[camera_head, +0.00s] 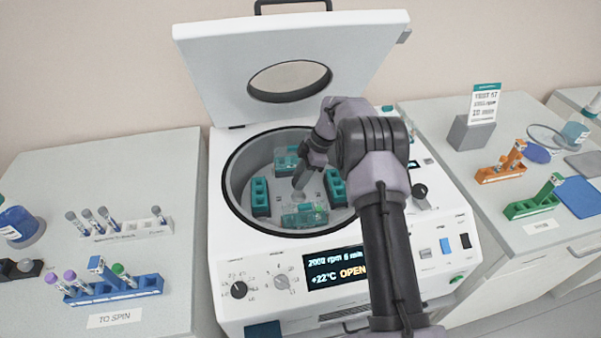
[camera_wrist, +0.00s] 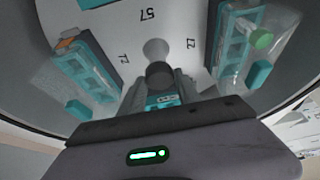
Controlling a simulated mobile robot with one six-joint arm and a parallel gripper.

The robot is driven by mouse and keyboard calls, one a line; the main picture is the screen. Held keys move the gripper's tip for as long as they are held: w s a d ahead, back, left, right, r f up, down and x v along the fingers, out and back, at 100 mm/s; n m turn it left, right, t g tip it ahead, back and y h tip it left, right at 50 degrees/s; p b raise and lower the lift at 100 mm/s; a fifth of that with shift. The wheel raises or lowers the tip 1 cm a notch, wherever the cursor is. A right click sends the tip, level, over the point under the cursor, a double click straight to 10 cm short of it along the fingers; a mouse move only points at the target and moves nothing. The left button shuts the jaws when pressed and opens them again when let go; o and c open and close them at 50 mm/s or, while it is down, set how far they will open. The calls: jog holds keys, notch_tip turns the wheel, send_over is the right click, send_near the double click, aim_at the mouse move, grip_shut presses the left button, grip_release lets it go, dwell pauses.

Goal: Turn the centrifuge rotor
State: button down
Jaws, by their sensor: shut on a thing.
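The centrifuge (camera_head: 240,262) stands in the middle with its lid (camera_head: 350,55) raised and its display reading OPEN. Inside the round bowl sits the pale rotor (camera_head: 281,187) with teal buckets around it, the left one (camera_head: 260,197) and right one (camera_head: 335,187) among them. My gripper (camera_head: 299,182) reaches down to the rotor's centre. In the wrist view its fingers (camera_wrist: 158,88) are shut on the dark central knob (camera_wrist: 159,74). In that view a bucket at upper right (camera_wrist: 233,52) holds a green-capped tube, and one at upper left (camera_wrist: 84,62) shows an orange piece.
The bowl wall and raised lid surround my arm closely. On the left bench are a white tube rack (camera_head: 133,229) and a blue rack (camera_head: 130,287) with capped tubes. The right bench holds an orange rack (camera_head: 498,174), a green rack (camera_head: 530,207) and a sign (camera_head: 484,104).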

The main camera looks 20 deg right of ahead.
jog(key=shift+n, duration=0.3)
dwell(0.4)
jog(key=c, duration=0.9)
grip_release()
jog(key=shift+o, duration=0.2)
jog(key=p+v, duration=0.3)
jog(key=v, duration=0.4)
jog(key=shift+r, duration=0.25)
jog(key=shift+w, duration=0.15)
